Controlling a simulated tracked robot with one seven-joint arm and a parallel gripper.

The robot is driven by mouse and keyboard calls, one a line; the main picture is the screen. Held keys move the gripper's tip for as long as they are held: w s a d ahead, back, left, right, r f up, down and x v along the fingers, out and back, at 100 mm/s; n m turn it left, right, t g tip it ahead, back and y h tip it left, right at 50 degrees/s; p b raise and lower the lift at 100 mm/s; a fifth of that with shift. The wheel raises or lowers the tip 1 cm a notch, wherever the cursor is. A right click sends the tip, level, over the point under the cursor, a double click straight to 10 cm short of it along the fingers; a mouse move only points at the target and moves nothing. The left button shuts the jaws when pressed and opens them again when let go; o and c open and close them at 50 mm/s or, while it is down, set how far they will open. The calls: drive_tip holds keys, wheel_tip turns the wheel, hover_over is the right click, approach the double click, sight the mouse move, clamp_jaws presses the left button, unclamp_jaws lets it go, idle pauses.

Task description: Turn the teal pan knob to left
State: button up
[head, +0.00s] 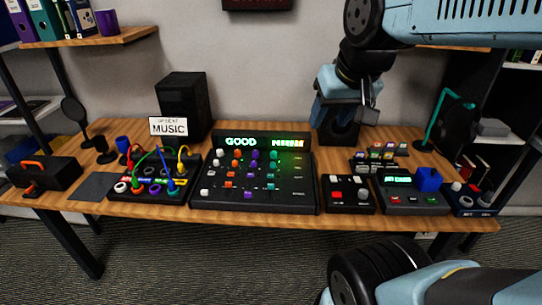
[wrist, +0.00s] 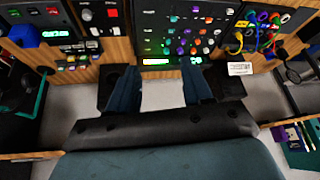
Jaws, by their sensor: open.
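The black mixer console (head: 310,190) stands in the middle of the desk, with rows of orange, purple, teal and white knobs. A teal knob (head: 273,156) shows in its upper row, and other teal ones sit lower. The row labels are too small to read, so I cannot tell which is the pan knob. In the wrist view the console (wrist: 222,48) is at the top centre, with small knobs. My gripper (head: 350,112) is open and empty, high at the back right, apart from the console. Its two blue fingers (wrist: 160,90) are spread in the wrist view.
A cable box (head: 150,190) with coloured plugs stands left of the console. A red-button box (head: 347,207) and a device with a blue knob (head: 428,180) stand right. A black speaker (head: 182,103) and a MUSIC sign (head: 168,127) stand behind.

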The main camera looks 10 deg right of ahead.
drive_tip(key=w+a, duration=0.1)
drive_tip(key=w, duration=0.1)
drive_tip(key=m+g, duration=0.5)
drive_tip(key=m, duration=1.1)
hover_over(273, 163)
drive_tip(key=s, duration=0.1)
wheel_tip(273, 163, down, 24)
drive_tip(key=f, duration=1.3)
drive_tip(key=shift+w, duration=0.3)
drive_tip(key=shift+c, duration=0.5)
